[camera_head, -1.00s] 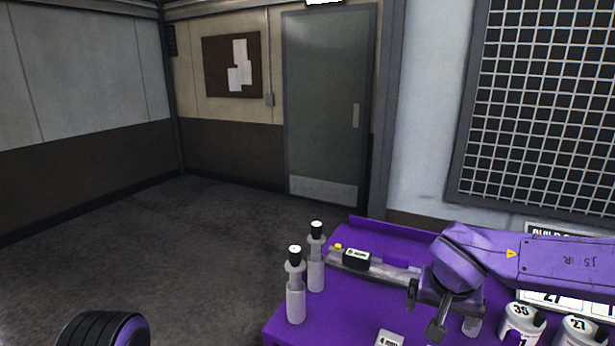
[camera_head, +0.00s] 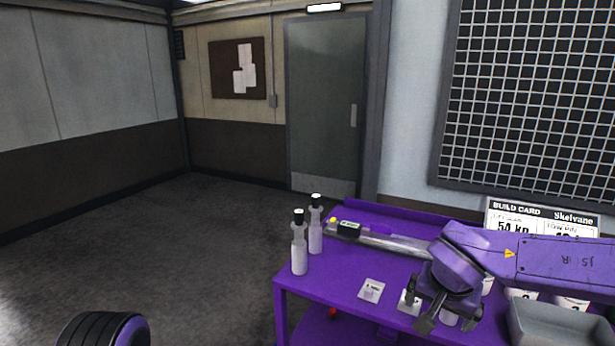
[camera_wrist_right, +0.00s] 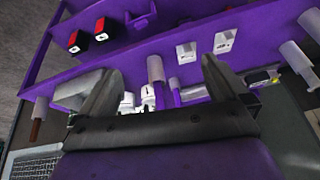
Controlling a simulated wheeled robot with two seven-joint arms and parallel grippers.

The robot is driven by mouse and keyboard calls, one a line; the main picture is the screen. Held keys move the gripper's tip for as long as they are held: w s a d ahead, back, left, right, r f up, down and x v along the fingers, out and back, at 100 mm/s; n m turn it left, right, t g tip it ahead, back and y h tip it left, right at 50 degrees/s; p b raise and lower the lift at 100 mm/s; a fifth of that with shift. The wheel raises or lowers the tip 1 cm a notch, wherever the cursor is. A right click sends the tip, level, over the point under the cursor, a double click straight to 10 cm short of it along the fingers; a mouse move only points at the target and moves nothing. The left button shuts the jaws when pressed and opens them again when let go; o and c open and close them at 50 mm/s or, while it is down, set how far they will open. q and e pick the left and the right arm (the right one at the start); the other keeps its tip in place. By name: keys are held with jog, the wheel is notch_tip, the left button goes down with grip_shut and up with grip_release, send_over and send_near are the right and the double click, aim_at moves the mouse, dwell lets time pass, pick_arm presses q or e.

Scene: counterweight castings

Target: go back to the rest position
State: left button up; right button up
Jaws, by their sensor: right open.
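My right gripper (camera_head: 438,318) is over the purple bench in the head view, with its arm coming in from the right. In the right wrist view its two fingers (camera_wrist_right: 160,70) stand wide apart with nothing held between them. The purple bench (camera_head: 320,270) lies under it and also shows in the wrist view (camera_wrist_right: 190,22). My left gripper is out of view.
Two black-capped bottles (camera_head: 299,250) (camera_head: 315,232) stand at the bench's left end. A small labelled plate (camera_head: 371,290) lies near the front. A grey bin (camera_head: 560,325) is at lower right, and a build card (camera_head: 515,215) stands behind my arm. Open floor (camera_head: 150,250) is at left.

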jog(key=d+f+m+t+h+b, duration=0.1)
jog(key=d+f+m+t+h, duration=0.25)
jog(key=f+m, duration=0.65)
jog(key=s+f+n, duration=0.2)
jog(key=s+f, duration=0.1)
jog(key=f, duration=0.4)
jog(key=s+f+n, duration=0.2)
jog(key=f+n, duration=0.1)
jog(key=f, duration=0.4)
jog(key=s+d+f+n+g+y+b, duration=0.1)
jog(key=s+f+n+g, duration=0.1)
jog(key=s+f, duration=0.6)
jog(key=s+d+f+n+g+y+b, duration=0.1)
jog(key=s+f+n+g, duration=0.1)
jog(key=s+f, duration=0.6)
jog(key=s+n, duration=0.1)
jog(key=s, duration=0.5)
jog(key=shift+s+d, duration=0.15)
jog(key=shift+s, duration=0.25)
jog(key=shift+g, duration=0.25)
